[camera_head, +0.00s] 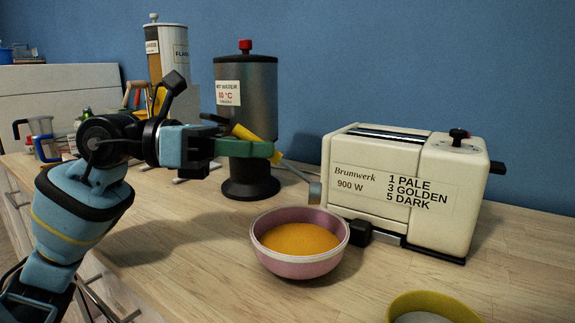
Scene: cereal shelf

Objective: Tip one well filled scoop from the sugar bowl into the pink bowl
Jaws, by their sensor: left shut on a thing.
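The pink bowl (277,263) stands on the wooden counter and holds an orange-yellow filling. My left gripper (262,149), with green fingers, is shut on the scoop, behind and above the pink bowl. The scoop has a yellow handle (243,132) and a thin grey shaft that slopes down to the right. Its small grey head (314,192) shows just above the bowl's far right rim; whether it holds anything cannot be told. An olive-yellow bowl (462,308) with pale contents, perhaps the sugar bowl, is cut off by the lower edge. My right gripper is not in view.
A cream toaster (375,192) stands close behind the pink bowl to the right. A hot water dispenser (249,105) stands behind my left gripper. A tall canister (168,55) and mugs (42,135) are at the back left. The counter left of the pink bowl is clear.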

